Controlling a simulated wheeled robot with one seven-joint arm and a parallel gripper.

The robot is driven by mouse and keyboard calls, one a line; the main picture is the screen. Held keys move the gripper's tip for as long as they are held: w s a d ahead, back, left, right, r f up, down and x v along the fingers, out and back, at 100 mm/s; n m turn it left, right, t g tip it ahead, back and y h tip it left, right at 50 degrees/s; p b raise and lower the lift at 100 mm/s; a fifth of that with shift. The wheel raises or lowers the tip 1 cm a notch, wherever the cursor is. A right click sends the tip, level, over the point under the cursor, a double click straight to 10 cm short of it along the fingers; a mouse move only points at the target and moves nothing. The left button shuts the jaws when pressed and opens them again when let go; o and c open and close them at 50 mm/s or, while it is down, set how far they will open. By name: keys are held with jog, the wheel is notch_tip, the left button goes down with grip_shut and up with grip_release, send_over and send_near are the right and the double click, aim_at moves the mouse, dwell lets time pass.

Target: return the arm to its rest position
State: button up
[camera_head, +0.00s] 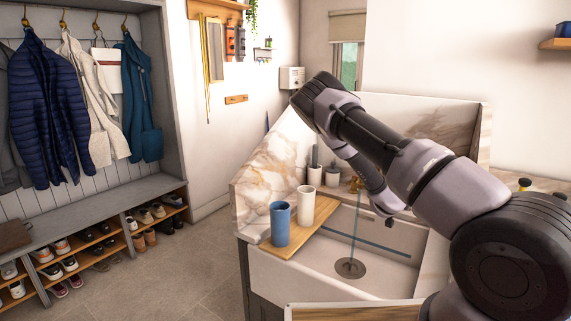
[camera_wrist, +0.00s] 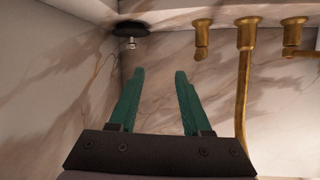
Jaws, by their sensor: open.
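My arm reaches over the sink from the lower right of the head view. It bends at the elbow and its forearm slopes down toward the basin. My gripper (camera_wrist: 159,72) shows in the wrist view with two teal fingers apart and nothing between them. In the head view the end of my arm is small and dark above the basin, and its fingers cannot be made out. Brass fittings (camera_wrist: 246,35) and a dark round disc (camera_wrist: 129,29) show beyond the fingers against veined marble.
The sink (camera_head: 385,261) has marble splash walls (camera_head: 275,165) close around my arm. A blue cup (camera_head: 280,224) and a white cup (camera_head: 306,205) stand on a wooden board (camera_head: 318,241) at its left. The floor (camera_head: 185,268) left of the sink is clear.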

jog(key=s+a+r+g+y, duration=0.1)
jog(key=s+a+r+y, duration=0.3)
jog(key=r, duration=0.5)
jog(key=s+a+r+g+y, duration=0.1)
jog(key=s+a+r+y, duration=0.2)
jog(key=s+a+r, duration=0.45)
jog(key=s+a+r+g+y, duration=0.1)
jog(key=a+r+y, duration=0.25)
jog(key=r, duration=0.65)
jog(key=s+a+r+n, duration=0.3)
jog(key=s+r, duration=0.3)
jog(key=s, duration=0.5)
jog(key=s+a+r+n, duration=0.3)
jog(key=s+r, duration=0.4)
jog(key=s, duration=0.5)
jog(key=shift+s+y, duration=0.15)
jog(key=shift+y, duration=0.3)
